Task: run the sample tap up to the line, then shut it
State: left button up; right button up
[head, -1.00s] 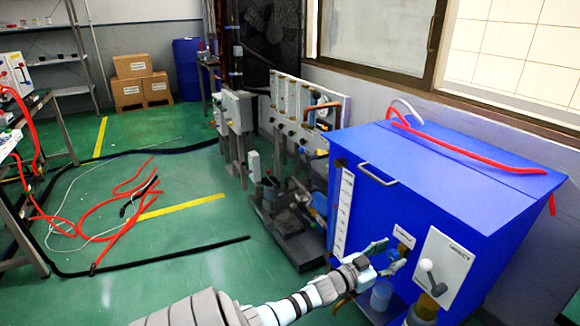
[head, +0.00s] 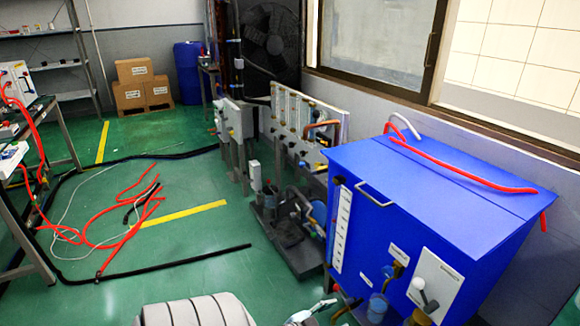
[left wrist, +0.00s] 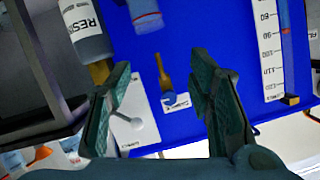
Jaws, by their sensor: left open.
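The sample tap (head: 396,272), a small brass spout with a blue part, sits on the front of the blue cabinet (head: 460,215). It also shows in the left wrist view (left wrist: 161,68), where the picture is turned over, by a small label. A bluish cup (head: 377,306) stands below the tap; part of it shows in the left wrist view (left wrist: 145,13). My right gripper is out of view.
A white panel with a lever (head: 434,288) is right of the tap. A bottle labelled RES (left wrist: 84,30) stands below it. A scale strip (head: 342,230) runs up the cabinet's left edge. Red hoses (head: 130,215) lie on the green floor.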

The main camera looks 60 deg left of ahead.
pick_arm(q)
jog(key=s+d+f+g+p, duration=0.3)
jog(key=s+f, duration=0.3)
jog(key=s, duration=0.2)
jog(key=s+d+f+n+g+p, duration=0.1)
jog(key=s+d+f+g+p, duration=0.2)
jog(key=s+f, duration=0.3)
jog(key=s+g, duration=0.1)
jog(key=s, duration=0.1)
jog(key=shift+s+d+f+g, duration=0.2)
jog(key=shift+s+g, duration=0.1)
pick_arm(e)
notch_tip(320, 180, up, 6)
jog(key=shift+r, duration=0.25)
pick_arm(q)
jog(key=s+d+f+g+p, duration=0.1)
jog(key=s+d+g+p, duration=0.1)
jog(key=s+d, duration=0.2)
jog(key=s+d+g+h+p, duration=0.1)
jog(key=s+d+g+p, duration=0.1)
jog(key=s, duration=0.9)
jog(key=shift+d+f+n+g, duration=0.35)
jog(key=shift+d+g, duration=0.35)
jog(key=shift+d, duration=0.55)
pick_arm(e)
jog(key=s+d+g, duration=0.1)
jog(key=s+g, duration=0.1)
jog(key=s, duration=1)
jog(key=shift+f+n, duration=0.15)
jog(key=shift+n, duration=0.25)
